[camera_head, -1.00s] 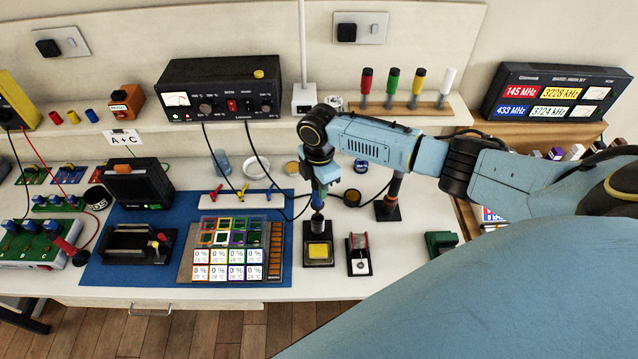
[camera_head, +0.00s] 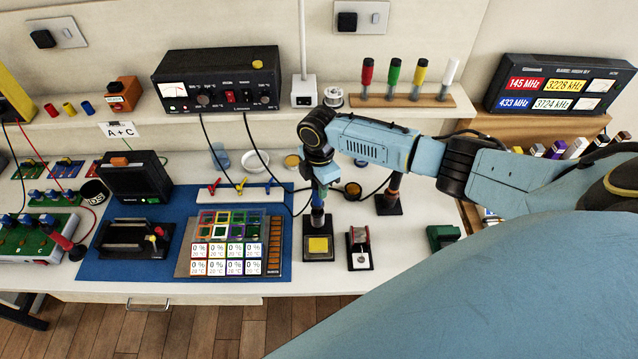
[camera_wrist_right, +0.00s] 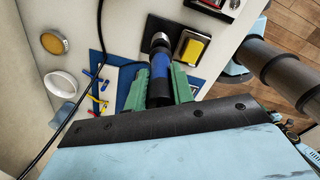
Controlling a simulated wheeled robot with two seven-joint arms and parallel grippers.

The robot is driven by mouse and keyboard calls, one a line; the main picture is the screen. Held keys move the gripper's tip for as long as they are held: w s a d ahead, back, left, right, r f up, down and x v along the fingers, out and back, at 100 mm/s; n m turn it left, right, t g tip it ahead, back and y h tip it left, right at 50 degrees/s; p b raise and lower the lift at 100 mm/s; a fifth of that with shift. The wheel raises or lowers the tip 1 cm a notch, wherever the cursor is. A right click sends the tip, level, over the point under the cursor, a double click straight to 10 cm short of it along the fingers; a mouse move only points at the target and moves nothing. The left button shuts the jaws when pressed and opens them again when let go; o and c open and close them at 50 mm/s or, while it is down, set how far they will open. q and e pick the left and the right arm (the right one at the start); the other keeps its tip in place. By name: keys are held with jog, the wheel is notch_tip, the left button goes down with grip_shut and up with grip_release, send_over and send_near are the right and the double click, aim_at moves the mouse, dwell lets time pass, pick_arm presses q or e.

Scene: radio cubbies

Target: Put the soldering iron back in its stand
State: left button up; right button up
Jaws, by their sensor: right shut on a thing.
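The soldering iron (camera_wrist_right: 161,78) has a blue and black handle and is held upright in my right gripper (camera_head: 318,200). In the right wrist view, the green fingers of my right gripper (camera_wrist_right: 160,88) are shut around the handle. The soldering stand (camera_head: 318,256) is a black base with a yellow sponge (camera_head: 318,244), just below the gripper. In the right wrist view, the iron's lower end points at the stand's black base (camera_wrist_right: 160,24), beside the sponge (camera_wrist_right: 193,50). The tip is hidden, so I cannot tell how far it is in the holder. My left gripper is not in view.
A small black stand with a reel (camera_head: 360,255) is right of the soldering stand. A black post (camera_head: 390,202) stands behind it. A blue mat (camera_head: 125,270) with a display board (camera_head: 228,245) lies to the left. Black cables (camera_head: 282,190) hang near the gripper.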

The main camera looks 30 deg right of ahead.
jog(key=shift+f+b, duration=0.85)
jog(key=shift+f, duration=0.6)
jog(key=o, duration=1.9)
notch_tip(320, 180, up, 6)
jog(key=p, duration=0.6)
jog(key=shift+r, duration=0.15)
jog(key=shift+r+p, duration=0.35)
jog(key=shift+r, duration=1)
